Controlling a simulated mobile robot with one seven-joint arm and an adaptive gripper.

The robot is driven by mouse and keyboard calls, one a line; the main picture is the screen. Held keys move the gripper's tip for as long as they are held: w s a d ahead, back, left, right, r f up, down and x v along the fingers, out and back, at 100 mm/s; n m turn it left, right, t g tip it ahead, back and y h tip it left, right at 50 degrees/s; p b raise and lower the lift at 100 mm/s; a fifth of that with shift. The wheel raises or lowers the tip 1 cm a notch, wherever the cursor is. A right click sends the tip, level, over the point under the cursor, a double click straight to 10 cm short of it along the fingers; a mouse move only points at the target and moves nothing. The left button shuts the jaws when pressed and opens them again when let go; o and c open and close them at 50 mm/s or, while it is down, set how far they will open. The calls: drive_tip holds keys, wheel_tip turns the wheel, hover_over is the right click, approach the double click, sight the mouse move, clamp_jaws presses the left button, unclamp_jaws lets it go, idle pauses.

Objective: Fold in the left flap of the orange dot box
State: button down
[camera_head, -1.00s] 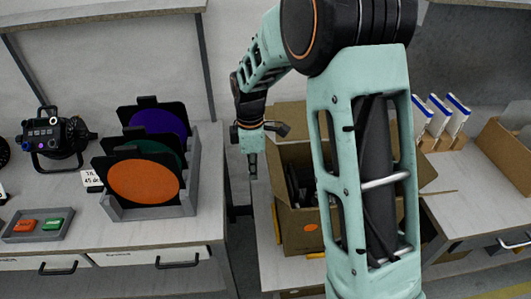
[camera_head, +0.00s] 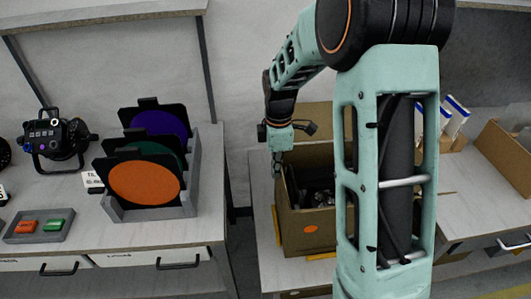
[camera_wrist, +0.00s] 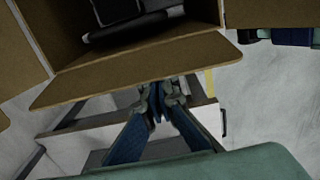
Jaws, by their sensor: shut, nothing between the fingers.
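The orange dot box (camera_head: 325,240) is an open cardboard box with an orange dot (camera_head: 310,229) on its front. Black items (camera_head: 318,192) lie inside. My gripper (camera_head: 279,174) is shut and empty, pointing down at the box's left side. In the wrist view, the left flap (camera_wrist: 135,72) is a brown panel slanting outward from the box opening. My shut fingertips (camera_wrist: 161,88) are at its outer edge; I cannot tell whether they touch. In the head view the left flap is not clear. The back flap (camera_head: 312,115) stands up. My arm hides the box's right side.
A grey rack (camera_head: 150,212) with orange, green and purple discs stands on the left table. A black lamp (camera_head: 55,138) and a small tray (camera_head: 40,226) are further left. A gap separates the tables. White-and-blue packs (camera_head: 455,117) and another open box (camera_head: 505,155) are at right.

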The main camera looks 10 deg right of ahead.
drive_tip(key=shift+s+d+f, duration=0.15)
drive_tip(key=shift+d, duration=0.35)
drive_tip(key=shift+s+d+f, duration=0.1)
drive_tip(key=shift+d+f, duration=0.05)
drive_tip(key=shift+d, duration=0.65)
drive_tip(key=shift+w+d+f, duration=0.1)
drive_tip(key=shift+w+d, duration=0.05)
drive_tip(key=shift+w, duration=0.05)
drive_tip(key=a+r+p, duration=0.3)
drive_tip(key=r+p, duration=0.5)
drive_tip(key=r, duration=0.4)
drive_tip(key=shift+r+p, duration=0.2)
drive_tip(key=shift+p, duration=0.1)
drive_tip(key=shift+a, duration=0.1)
